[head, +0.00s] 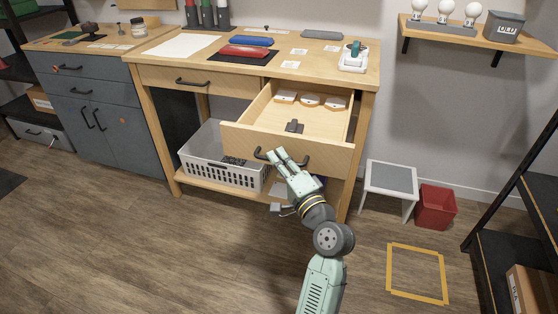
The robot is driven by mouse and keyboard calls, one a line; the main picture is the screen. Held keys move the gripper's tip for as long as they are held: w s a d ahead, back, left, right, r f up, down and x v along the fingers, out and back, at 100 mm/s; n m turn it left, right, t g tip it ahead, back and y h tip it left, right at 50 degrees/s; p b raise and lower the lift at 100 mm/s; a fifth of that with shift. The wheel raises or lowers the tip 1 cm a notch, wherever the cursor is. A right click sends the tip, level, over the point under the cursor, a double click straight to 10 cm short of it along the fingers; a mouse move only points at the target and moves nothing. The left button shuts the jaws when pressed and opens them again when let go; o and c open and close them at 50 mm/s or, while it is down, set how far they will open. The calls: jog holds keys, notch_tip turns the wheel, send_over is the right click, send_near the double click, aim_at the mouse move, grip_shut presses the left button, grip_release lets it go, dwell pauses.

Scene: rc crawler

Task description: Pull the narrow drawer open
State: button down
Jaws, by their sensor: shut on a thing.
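A wooden workbench holds two drawers side by side under its top. The right drawer (240,138) is pulled well out, and its inside shows. My gripper (279,156) is at the front of this drawer, shut on its dark bar handle (260,154). The fingers cover the middle of the handle. The left drawer (160,78) is shut, with its own dark handle (192,82). I cannot tell for sure which one is called narrow; the open one is the one I hold.
Inside the open drawer lie a dark small part (294,127) and several white and wooden pieces (310,100). A white basket (200,167) stands on the lower shelf. A white stool (390,179) and a red bin (435,207) stand at right. The floor at left front is clear.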

jog(key=c, duration=1.7)
grip_release()
jog(key=v, duration=1.2)
jog(key=shift+r, duration=0.1)
